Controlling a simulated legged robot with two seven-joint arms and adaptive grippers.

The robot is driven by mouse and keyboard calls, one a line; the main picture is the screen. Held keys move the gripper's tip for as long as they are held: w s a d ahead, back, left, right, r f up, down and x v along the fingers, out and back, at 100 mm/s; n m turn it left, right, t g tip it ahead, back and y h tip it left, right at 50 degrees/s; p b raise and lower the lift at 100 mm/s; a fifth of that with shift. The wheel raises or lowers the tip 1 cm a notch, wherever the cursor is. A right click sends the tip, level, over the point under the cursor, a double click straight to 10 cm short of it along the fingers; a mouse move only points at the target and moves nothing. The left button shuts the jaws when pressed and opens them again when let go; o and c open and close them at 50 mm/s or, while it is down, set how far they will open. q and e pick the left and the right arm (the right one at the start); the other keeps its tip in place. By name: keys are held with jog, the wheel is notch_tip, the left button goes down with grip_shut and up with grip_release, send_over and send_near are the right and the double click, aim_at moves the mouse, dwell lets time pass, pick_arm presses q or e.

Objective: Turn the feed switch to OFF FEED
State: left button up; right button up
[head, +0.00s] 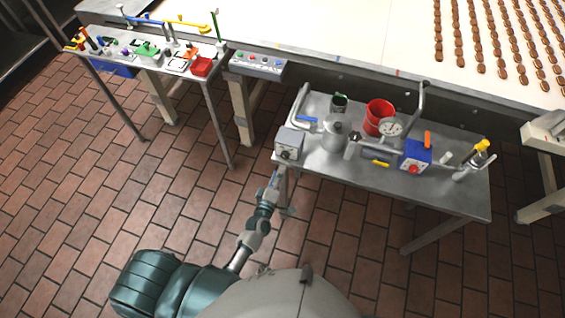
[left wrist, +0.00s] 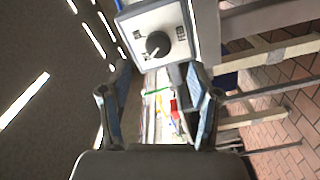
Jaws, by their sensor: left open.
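The feed switch is a grey box (head: 289,140) at the left front corner of the steel table, with a dark round knob (head: 286,155) on its front. In the left wrist view the box has a pale face plate (left wrist: 175,18) and a black knob (left wrist: 158,44). A white mark on the knob seems to point to the lower left there. Small labels sit on the plate; I cannot read them fully. My left gripper (head: 275,181) is open and empty, just below and in front of the switch, apart from the knob. Its spread fingers (left wrist: 159,93) show in the left wrist view.
The steel table (head: 456,204) also holds a red bucket (head: 379,112), a gauge (head: 391,128), a blue box (head: 416,154) and pipes. A button panel (head: 257,65) hangs from the conveyor edge. A side table (head: 103,55) stands at left. The brick floor between is clear.

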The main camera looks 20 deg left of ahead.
pick_arm(q)
jog(key=s, duration=0.5)
jog(key=shift+s+a, duration=0.1)
jog(key=shift+s, duration=0.15)
jog(key=s+f+m+g, duration=0.3)
jog(key=s+f, duration=0.2)
jog(key=f, duration=0.5)
jog(key=s+f+m+g+h, duration=0.1)
jog(key=s+f+m+g, duration=0.3)
jog(key=f, duration=0.6)
jog(key=s+f+m+g, duration=0.25)
jog(key=s+f, duration=0.35)
jog(key=f, duration=0.5)
jog(key=s+a+f+m+g, duration=0.2)
jog(key=s+f, duration=0.2)
jog(key=s, duration=0.4)
jog(key=s+a+f+m+g+y, duration=0.1)
jog(key=s+a+f+m+g, duration=0.1)
jog(key=s, duration=0.7)
jog(key=s+a+f+m+g, duration=0.2)
jog(key=s+a+f+g, duration=0.1)
jog(key=s+f, duration=0.3)
jog(key=shift+s+a+f+m+g+y, duration=0.35)
jog(key=shift+s+a+f, duration=0.1)
jog(key=shift+s, duration=0.8)
